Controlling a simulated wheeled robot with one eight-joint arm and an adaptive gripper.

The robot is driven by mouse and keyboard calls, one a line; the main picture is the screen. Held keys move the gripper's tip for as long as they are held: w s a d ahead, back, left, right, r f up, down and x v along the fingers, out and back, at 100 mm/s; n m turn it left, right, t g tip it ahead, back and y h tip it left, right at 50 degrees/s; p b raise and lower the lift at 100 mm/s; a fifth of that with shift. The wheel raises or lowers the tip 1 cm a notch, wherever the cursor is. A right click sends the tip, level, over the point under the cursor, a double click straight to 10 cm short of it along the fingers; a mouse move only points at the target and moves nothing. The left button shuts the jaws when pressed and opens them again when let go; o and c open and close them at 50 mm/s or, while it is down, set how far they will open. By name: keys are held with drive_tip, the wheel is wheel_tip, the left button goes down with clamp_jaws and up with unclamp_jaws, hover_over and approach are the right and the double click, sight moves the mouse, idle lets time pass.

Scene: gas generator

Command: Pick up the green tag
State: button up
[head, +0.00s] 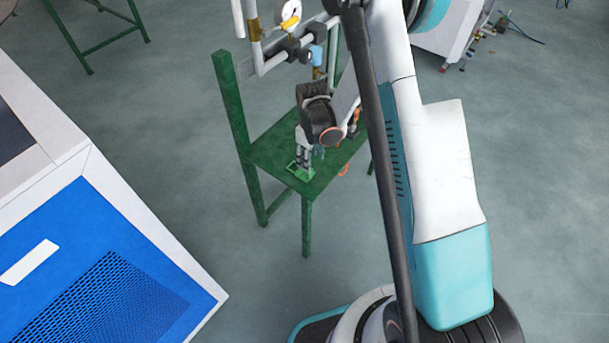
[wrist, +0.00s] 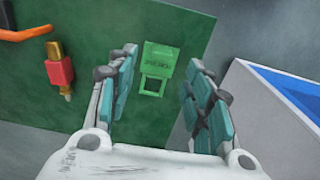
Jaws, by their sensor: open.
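The green tag (wrist: 159,62) lies flat on the green table (wrist: 100,18) in the wrist view, with faint raised lettering and a rectangular loop at its lower end. My gripper (wrist: 160,92) is open, with one teal-padded finger on either side of the tag and apart from it. In the head view my gripper (head: 305,152) points down over the near corner of the green table (head: 270,150). The green tag (head: 299,173) shows there partly, just under the fingertips, and part of it is hidden by them.
A red and brass piece (wrist: 59,70) and an orange shackle (wrist: 28,33) lie left of the tag. Pipes with a gauge (head: 288,15) stand at the table's back. A blue and white cabinet (head: 130,235) stands at the left. The tag is near the table's edge.

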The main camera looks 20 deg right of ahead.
sight(300, 173)
drive_tip(key=shift+s+a+f+b, duration=0.1)
drive_tip(key=shift+f+b, duration=1.55)
drive_tip(key=shift+f, duration=1.95)
drive_tip(key=c, duration=1)
